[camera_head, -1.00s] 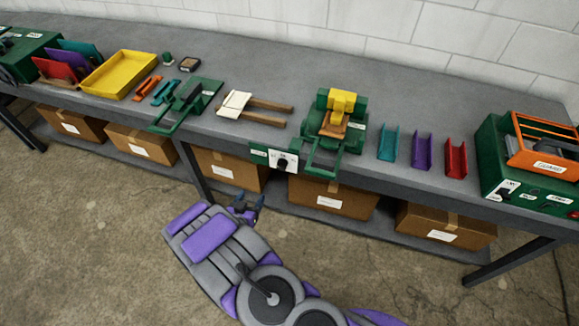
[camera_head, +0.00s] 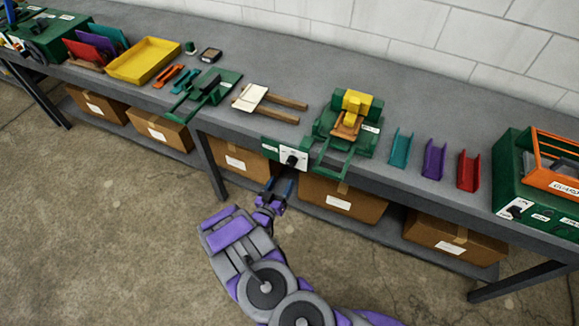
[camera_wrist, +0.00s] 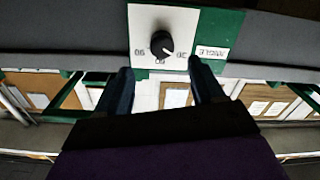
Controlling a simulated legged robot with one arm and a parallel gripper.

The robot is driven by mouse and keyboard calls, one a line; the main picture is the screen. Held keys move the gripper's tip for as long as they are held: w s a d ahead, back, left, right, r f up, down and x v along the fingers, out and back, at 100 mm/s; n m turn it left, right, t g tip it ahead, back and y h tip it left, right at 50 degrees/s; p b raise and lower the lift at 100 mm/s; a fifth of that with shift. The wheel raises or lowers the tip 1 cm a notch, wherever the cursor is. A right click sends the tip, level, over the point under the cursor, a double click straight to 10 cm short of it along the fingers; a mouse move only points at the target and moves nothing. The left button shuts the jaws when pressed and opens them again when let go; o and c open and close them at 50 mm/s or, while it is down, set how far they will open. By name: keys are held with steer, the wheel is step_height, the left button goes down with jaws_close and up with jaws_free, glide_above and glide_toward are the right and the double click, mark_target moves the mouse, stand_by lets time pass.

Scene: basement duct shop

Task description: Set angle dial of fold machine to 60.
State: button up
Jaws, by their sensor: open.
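The green fold machine (camera_head: 322,127) with a yellow top part stands at the bench's front edge. Its white dial plate (camera_head: 301,152) faces forward, with a black angle knob (camera_head: 291,160) on it. In the wrist view the knob (camera_wrist: 161,44) sits upside down among number marks, beside an ANGLE label (camera_wrist: 212,52). Its pale pointer line seems to aim lower right, towards the 30 mark; 60 is below the knob and 90 at left. My gripper (camera_head: 279,184) is open and empty, below and in front of the dial. Its two fingers (camera_wrist: 160,72) flank the knob's column without touching it.
Cardboard boxes (camera_head: 340,204) sit on the shelf under the bench (camera_head: 400,244). Teal, purple and red channels (camera_head: 434,158) stand right of the machine, then a green machine with an orange guard (camera_head: 543,180). The floor in front is clear.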

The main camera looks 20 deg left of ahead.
mark_target(290, 165)
steer(key=w, duration=0.7)
steer(key=shift+w+f, duration=0.1)
steer(key=shift+w, duration=0.1)
steer(key=shift+w+d, duration=0.1)
steer(key=shift+w, duration=0.65)
steer(key=c, duration=1.1)
steer(key=shift+o, duration=0.2)
